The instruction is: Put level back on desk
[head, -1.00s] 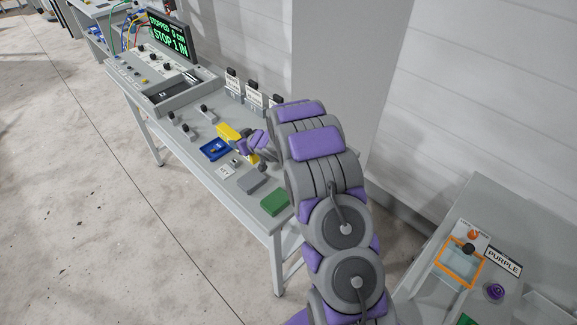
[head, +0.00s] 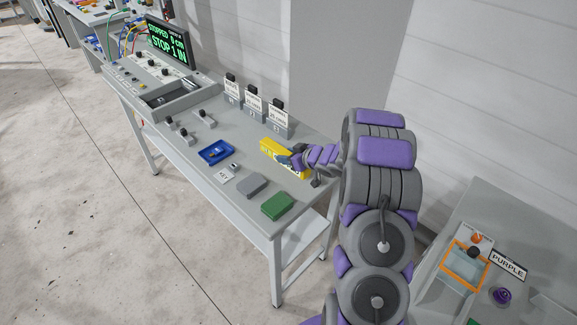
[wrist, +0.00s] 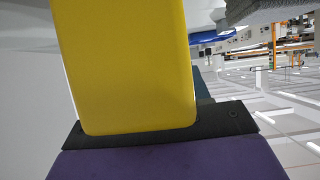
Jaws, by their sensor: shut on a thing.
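The level is a yellow bar (head: 270,146) in the head view, at the right part of the grey desk (head: 225,113). My gripper (head: 291,160) is shut on it, and my purple and grey arm reaches in from the right. In the wrist view the yellow level (wrist: 125,65) fills the upper middle, against the dark edge of my gripper (wrist: 160,125). I cannot tell whether the level touches the desk top or is held just above it.
On the desk are a blue tray (head: 215,153), a grey block (head: 252,186), a green block (head: 278,206) and several labelled stands (head: 254,106) at the back. A second table with an orange frame (head: 466,265) stands at lower right.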

